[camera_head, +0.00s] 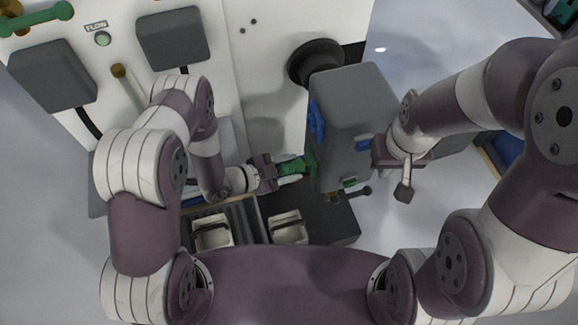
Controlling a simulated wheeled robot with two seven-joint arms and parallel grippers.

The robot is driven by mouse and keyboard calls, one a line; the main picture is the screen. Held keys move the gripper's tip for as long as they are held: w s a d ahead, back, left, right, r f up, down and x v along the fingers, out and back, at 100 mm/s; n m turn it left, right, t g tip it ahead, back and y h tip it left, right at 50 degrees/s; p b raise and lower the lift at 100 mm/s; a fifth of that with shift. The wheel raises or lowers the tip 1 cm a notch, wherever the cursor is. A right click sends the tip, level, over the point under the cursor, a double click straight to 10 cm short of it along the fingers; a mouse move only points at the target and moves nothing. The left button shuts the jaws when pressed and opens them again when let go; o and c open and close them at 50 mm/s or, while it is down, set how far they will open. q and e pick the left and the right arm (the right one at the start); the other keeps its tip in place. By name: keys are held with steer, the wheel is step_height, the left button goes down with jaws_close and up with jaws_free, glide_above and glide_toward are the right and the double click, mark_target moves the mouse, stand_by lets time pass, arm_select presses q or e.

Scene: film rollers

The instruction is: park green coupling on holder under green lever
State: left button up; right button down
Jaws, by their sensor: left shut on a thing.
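My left gripper (277,172) is shut on the green coupling (291,167), in the middle of the head view. The coupling lies roughly sideways, its right end close to the left face of a grey box (352,105). A darker green part (310,162), perhaps the green lever, shows at that face; I cannot tell if the coupling touches it. The holder cannot be made out. My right gripper (388,158) is at the right side of the grey box; its fingers are not clear enough to tell open from shut.
A blue lever (316,119) sits on the box's left face. Two small white bins (289,228) (212,233) stand below on the dark bench. A white panel at upper left carries grey pads (173,38) and a green-handled bar (36,19). A dark round port (316,62) is behind the box.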

arm_select(q)
steer(key=shift+a, duration=0.3)
steer(key=shift+s+a, duration=0.25)
steer(key=shift+a, duration=0.3)
steer(key=shift+s+a, duration=0.15)
steer(key=shift+a, duration=0.2)
steer(key=shift+s+a, duration=0.2)
steer(key=shift+a, duration=0.4)
steer(key=shift+s+a, duration=0.15)
steer(key=shift+a, duration=0.4)
